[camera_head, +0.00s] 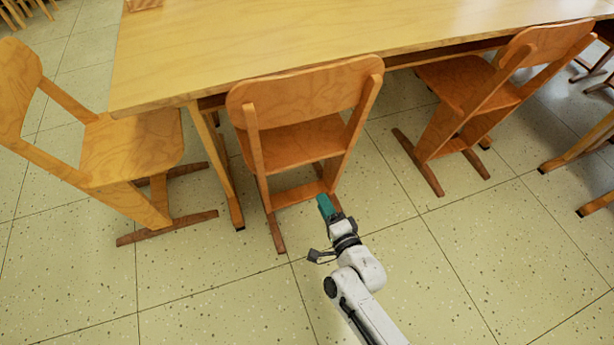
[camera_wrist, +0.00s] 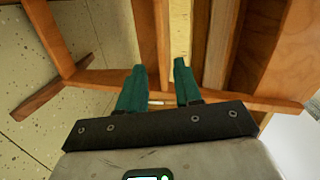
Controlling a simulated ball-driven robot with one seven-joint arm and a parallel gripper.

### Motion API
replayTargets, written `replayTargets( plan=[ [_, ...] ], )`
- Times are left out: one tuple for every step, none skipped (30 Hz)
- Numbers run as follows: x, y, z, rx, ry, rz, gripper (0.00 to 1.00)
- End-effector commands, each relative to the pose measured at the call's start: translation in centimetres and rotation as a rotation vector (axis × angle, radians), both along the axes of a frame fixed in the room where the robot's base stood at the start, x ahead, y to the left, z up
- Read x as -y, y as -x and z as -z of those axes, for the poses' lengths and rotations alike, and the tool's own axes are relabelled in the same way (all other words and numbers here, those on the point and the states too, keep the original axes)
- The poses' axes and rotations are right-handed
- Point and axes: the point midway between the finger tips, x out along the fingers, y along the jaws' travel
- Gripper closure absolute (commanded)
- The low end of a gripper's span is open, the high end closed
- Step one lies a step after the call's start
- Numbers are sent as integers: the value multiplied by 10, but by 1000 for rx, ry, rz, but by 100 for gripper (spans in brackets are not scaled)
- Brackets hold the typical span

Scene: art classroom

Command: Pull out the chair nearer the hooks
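Three wooden chairs stand at the table in the head view. The middle chair (camera_head: 305,92) has its back toward me and its seat partly under the table edge. The right chair (camera_head: 468,82) stands partly under the same side. The left chair (camera_head: 132,150) is at the table's left end. No hooks show, so I cannot tell which chair is nearer them. My gripper (camera_head: 325,206) is low beside the middle chair's right runner. In the wrist view its two teal fingers (camera_wrist: 157,78) are apart, with wooden chair bars (camera_wrist: 148,45) beyond them. Contact cannot be told.
The wooden table (camera_head: 300,35) runs across the top, its leg (camera_head: 222,170) between the left and middle chairs. Speckled tiled floor (camera_head: 210,290) is clear in front. More chair legs (camera_head: 575,150) show at the right edge.

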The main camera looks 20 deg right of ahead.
Motion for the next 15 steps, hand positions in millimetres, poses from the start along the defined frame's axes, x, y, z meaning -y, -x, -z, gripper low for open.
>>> replayTargets(
  plan=[
    [2, -2, 13, 27, -33, 22, 66],
    [3, -3, 15, 41, -50, 33, 66],
    [5, -3, 16, 57, -70, 46, 66],
    [5, -3, 17, 66, -81, 54, 66],
    [6, -4, 18, 73, -90, 60, 66],
    [7, -5, 18, 80, -98, 65, 66],
    [7, -7, 17, 84, -102, 68, 66],
    [7, -9, 17, 87, -104, 70, 66],
    [8, -14, 16, 89, -105, 71, 66],
    [8, -17, 17, 89, -105, 71, 66],
    [8, -22, 17, 88, -104, 70, 66],
    [8, -29, 16, 89, -104, 70, 66],
    [8, -35, 16, 90, -104, 70, 66],
    [7, -42, 17, 90, -103, 70, 66],
    [7, -50, 18, 89, -103, 70, 66]
  ],
)
